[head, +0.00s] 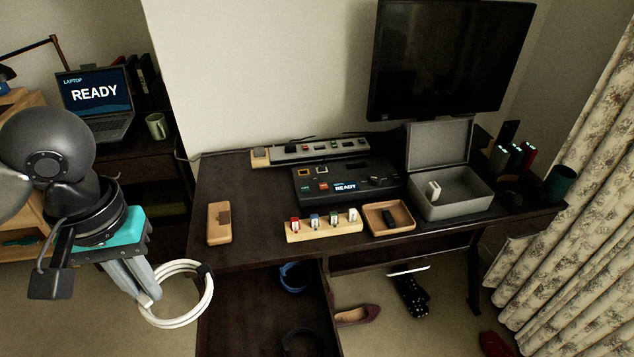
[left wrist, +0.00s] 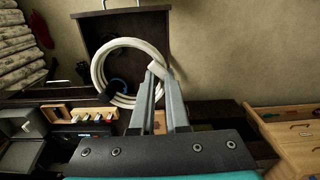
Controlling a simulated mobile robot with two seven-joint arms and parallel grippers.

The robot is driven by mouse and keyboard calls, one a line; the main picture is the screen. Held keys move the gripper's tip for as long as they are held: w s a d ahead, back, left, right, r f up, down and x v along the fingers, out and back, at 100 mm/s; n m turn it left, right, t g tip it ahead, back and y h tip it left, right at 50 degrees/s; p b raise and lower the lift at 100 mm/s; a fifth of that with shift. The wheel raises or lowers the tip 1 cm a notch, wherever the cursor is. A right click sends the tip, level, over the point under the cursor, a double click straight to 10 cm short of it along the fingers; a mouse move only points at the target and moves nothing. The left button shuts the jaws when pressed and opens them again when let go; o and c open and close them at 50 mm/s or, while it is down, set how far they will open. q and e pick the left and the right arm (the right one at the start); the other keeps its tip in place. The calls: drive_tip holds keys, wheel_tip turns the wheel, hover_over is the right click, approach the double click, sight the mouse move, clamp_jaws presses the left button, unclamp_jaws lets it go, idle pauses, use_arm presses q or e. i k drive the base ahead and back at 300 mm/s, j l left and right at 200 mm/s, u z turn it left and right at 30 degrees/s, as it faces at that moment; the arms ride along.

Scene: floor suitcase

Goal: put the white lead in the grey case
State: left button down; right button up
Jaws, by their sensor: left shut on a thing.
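The white lead (head: 178,322) is a coiled loop with a dark band. My left gripper (head: 150,297) is shut on the edge of the coil and holds it in the air, left of the desk's front corner. In the left wrist view the lead (left wrist: 98,70) hangs at the tips of my left gripper (left wrist: 157,75). The grey case (head: 452,207) stands open on the right of the desk, its lid raised at the back. A small white item (head: 433,190) lies inside it. My right gripper is not in view.
The desk (head: 255,215) holds a tan case (head: 219,222), a wooden block with several coloured plugs (head: 323,232), a tan tray (head: 408,216) with a black item, and a control panel (head: 345,182). An open drawer (head: 265,310) juts out below. A monitor (head: 450,55) hangs above.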

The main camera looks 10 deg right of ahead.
sight(458, 196)
drive_tip(key=k+l+z, duration=0.1)
drive_tip(key=k+z, duration=0.25)
drive_tip(key=k, duration=0.25)
drive_tip(key=i+l+z, duration=0.1)
drive_tip(key=z, duration=1.25)
drive_tip(key=i+j, duration=0.2)
drive_tip(key=i, duration=0.25)
drive_tip(key=i+j, duration=0.2)
drive_tip(key=i, duration=0.2)
drive_tip(key=i+j+z, duration=0.1)
drive_tip(key=i+j, duration=0.15)
drive_tip(key=i, duration=0.2)
